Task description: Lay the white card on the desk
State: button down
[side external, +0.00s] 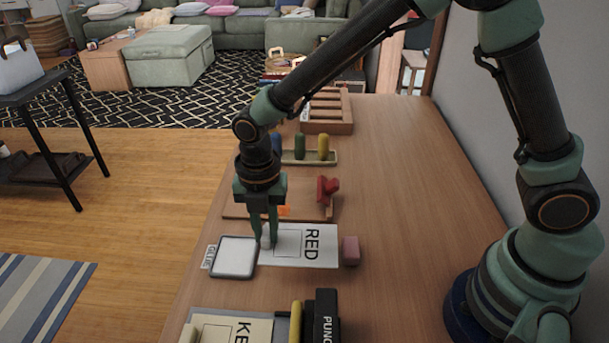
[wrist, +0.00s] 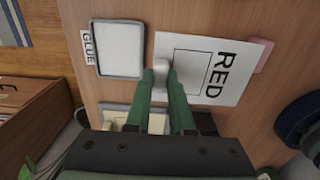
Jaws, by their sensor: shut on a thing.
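The white card (side external: 322,254), printed with RED and a thin outlined rectangle, is level on or just above the wooden desk (side external: 400,200). It also shows in the wrist view (wrist: 228,95). My gripper (side external: 267,244) points down at the card's left edge. Its fingers (wrist: 165,75) are shut on a small white block (wrist: 161,65) there. I cannot tell whether this block is part of the card, or whether the card fully touches the desk.
A grey-rimmed white pad (side external: 234,257) labelled GLUE lies close left of the card. A pink block (side external: 350,251) is by its right edge. A black punch (side external: 326,318) and another card (side external: 225,328) are in front. A wooden board (side external: 240,211) with a red item (side external: 327,189) is behind.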

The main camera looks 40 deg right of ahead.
aim_at(268, 249)
jog(key=shift+f, duration=2.85)
jog(key=shift+f, duration=0.15)
jog(key=c, duration=1.1)
grip_release()
